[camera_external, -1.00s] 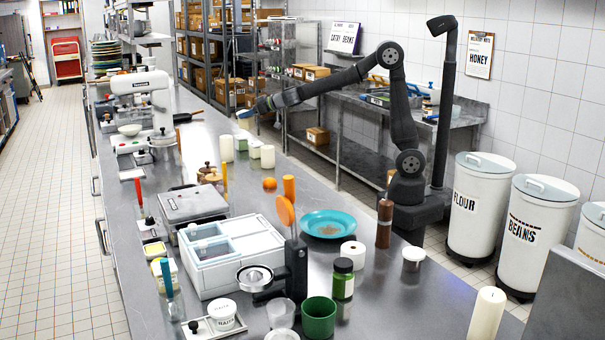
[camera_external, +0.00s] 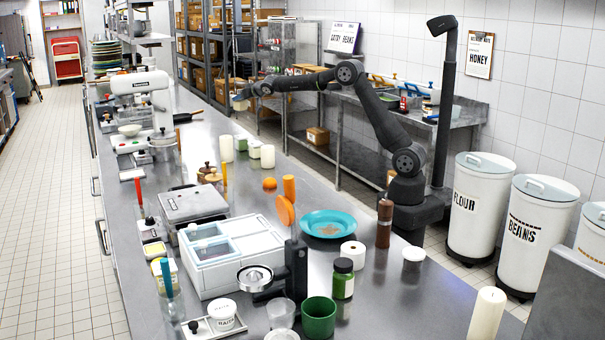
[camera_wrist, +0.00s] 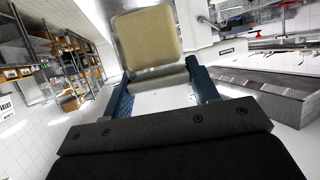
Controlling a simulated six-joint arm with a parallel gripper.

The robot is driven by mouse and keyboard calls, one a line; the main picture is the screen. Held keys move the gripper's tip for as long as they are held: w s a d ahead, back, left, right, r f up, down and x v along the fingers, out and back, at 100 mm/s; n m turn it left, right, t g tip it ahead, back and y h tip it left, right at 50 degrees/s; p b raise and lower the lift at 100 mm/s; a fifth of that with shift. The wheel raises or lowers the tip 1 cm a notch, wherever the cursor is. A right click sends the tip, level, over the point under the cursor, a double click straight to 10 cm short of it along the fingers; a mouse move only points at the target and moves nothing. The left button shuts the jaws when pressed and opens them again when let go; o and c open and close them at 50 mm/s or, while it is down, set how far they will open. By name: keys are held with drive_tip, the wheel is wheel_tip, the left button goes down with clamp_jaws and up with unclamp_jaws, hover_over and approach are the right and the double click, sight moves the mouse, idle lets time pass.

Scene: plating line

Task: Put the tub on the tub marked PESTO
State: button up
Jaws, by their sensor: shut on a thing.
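My gripper (camera_wrist: 160,84) is shut on a tub (camera_wrist: 150,40) with a pale yellow face and a clear, greyish rim, held between its two blue fingers in the wrist view. In the external view my gripper (camera_external: 241,100) is small and in the air above the far part of the steel counter, and the tub there is too small to make out. No PESTO marking is readable in either view. A white tub with dark lettering (camera_external: 222,312), perhaps RAITA, stands at the near left.
Cream cylinders (camera_external: 226,149) and blocks stand on the counter near my gripper. A white mixer (camera_external: 150,100) stands to its left. A lidded white-and-blue box (camera_external: 235,260), a teal plate (camera_external: 328,224) and a green cup (camera_external: 318,318) crowd the near part.

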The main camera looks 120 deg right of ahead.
hover_over(244, 137)
drive_tip(key=shift+d+f, duration=0.2)
drive_tip(key=shift+f, duration=3)
drive_tip(key=shift+d+f, duration=0.2)
drive_tip(key=shift+f, duration=3)
drive_tip(key=shift+f, duration=0.2)
drive_tip(key=o, duration=1.2)
drive_tip(key=shift+r, duration=0.1)
drive_tip(key=shift+a+r, duration=0.1)
drive_tip(key=shift+r, duration=0.05)
drive_tip(key=v, duration=1.2)
drive_tip(key=shift+s, duration=0.15)
